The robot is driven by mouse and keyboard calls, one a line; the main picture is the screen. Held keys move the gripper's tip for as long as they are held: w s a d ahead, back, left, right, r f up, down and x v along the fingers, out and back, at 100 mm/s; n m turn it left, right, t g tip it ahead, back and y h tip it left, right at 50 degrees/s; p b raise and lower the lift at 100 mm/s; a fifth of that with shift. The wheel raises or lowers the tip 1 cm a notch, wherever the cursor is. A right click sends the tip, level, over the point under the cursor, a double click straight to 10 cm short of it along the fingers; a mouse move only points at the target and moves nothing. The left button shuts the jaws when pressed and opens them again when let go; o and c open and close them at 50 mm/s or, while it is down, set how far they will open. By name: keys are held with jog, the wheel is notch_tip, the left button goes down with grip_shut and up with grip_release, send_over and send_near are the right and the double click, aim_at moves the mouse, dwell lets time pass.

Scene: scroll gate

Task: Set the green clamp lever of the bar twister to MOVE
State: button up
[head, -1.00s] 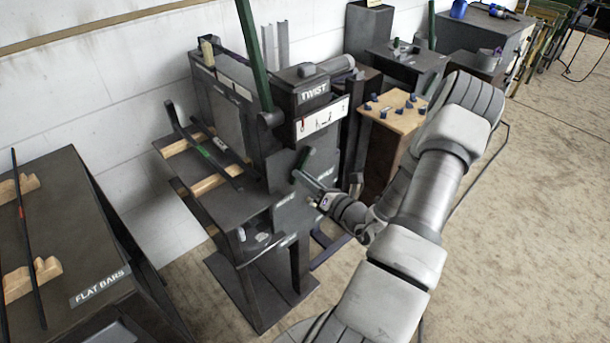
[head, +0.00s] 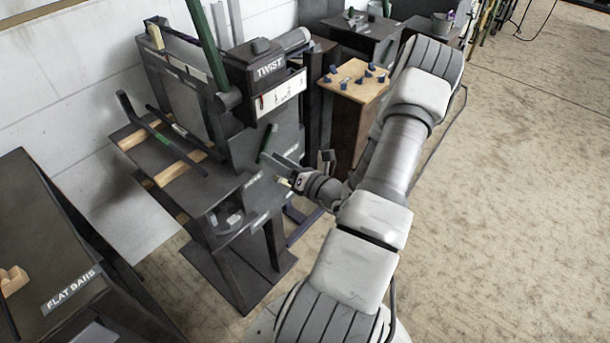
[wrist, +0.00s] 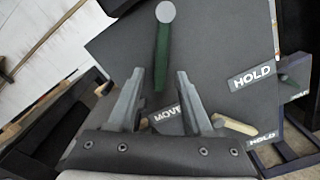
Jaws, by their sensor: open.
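The bar twister (head: 250,100) stands left of centre in the head view. Its green clamp lever (wrist: 161,58) hangs from a round grey pivot on the dark plate in the wrist view. Its free end points toward the partly hidden MOVE label (wrist: 167,114); the HOLD label (wrist: 250,77) is to its right. The lever also shows in the head view (head: 267,138). My gripper (wrist: 157,85) is open, with one finger on each side of the lever's free end. I see a gap on both sides; contact cannot be told.
A tan handle (wrist: 235,126) and a second HOLD label lie just right of my right finger. A long green twist handle (head: 207,45) rises above the machine. The flat-bars table (head: 50,240) is at left, a peg-topped stand (head: 352,88) behind. Floor at right is clear.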

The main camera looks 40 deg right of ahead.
jog(key=s+d, duration=0.1)
jog(key=s, duration=1.4)
jog(key=shift+p, duration=0.3)
